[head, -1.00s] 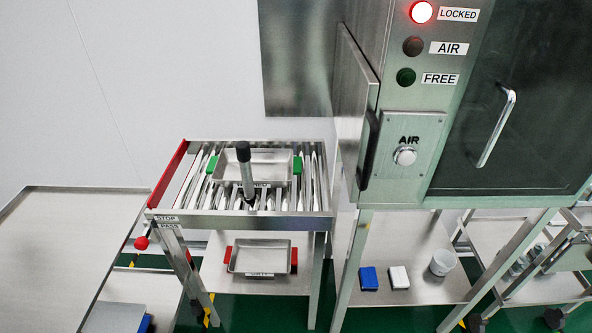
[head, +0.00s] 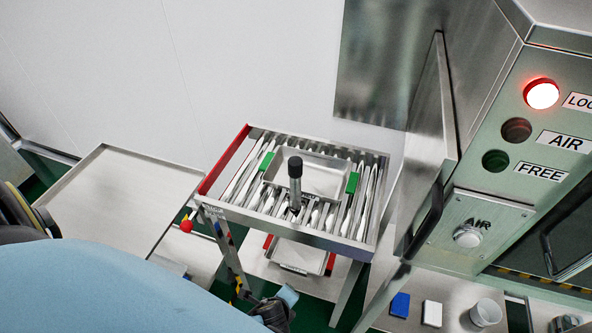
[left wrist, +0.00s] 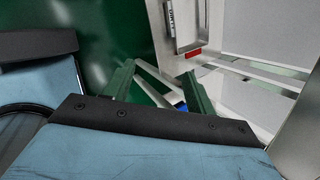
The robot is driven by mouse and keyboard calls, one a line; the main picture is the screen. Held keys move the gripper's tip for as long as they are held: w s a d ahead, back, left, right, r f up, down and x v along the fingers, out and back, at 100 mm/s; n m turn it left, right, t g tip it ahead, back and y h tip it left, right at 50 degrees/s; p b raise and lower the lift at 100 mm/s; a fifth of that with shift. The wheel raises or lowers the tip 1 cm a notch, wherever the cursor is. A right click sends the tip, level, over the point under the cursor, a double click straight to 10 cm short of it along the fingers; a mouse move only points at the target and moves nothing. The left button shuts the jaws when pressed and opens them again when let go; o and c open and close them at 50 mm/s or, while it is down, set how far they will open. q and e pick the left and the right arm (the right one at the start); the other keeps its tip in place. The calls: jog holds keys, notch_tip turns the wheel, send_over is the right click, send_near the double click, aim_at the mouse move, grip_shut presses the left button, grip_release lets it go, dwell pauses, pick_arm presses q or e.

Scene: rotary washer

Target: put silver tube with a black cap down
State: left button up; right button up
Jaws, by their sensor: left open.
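The silver tube with a black cap (head: 295,185) stands upright, cap up, at the front middle of the roller rack (head: 315,236), in front of the grey tray with green handles (head: 325,178). No gripper touches it. Its foot among the rollers is hard to make out. My left gripper (left wrist: 159,70) shows in the left wrist view with its two green fingers apart and nothing between them. In the head view my blue left arm fills the lower left, and the fingers are not clear. The tube is not recognisable in the left wrist view. My right gripper is not in view.
The washer cabinet (head: 488,130) stands at the right with its red lamp lit, its open side door (head: 440,130) beside the rack. A second tray with red handles (head: 298,255) sits below. A pale bench (head: 115,195) at left is largely bare.

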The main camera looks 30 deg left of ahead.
pick_arm(q)
jog(key=w+d+r+m+t+y+p, duration=0.1)
jog(key=w+r+m+p, duration=0.2)
jog(key=r, duration=0.6)
jog(key=w+r+m+t+y, duration=0.1)
jog(key=w+r+m+t, duration=0.1)
jog(key=w+r, duration=0.45)
jog(key=m+t+y+p, duration=0.2)
jog(key=m+y+p, duration=0.1)
jog(key=m+y, duration=0.1)
send_near(296, 167)
jog(key=x, duration=0.6)
jog(key=shift+w+d+r, duration=0.1)
jog(key=shift+w+r, duration=0.05)
jog(key=shift+r, duration=0.1)
jog(key=shift+w+a+f, duration=0.2)
jog(key=shift+w+a, duration=0.1)
jog(key=shift+h, duration=0.3)
jog(key=x, duration=0.5)
jog(key=shift+s+a+f, duration=0.15)
jog(key=shift+f, duration=0.05)
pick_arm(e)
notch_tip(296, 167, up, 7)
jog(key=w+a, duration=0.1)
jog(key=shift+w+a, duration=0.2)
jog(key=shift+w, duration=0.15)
pick_arm(q)
jog(key=shift+c, duration=0.4)
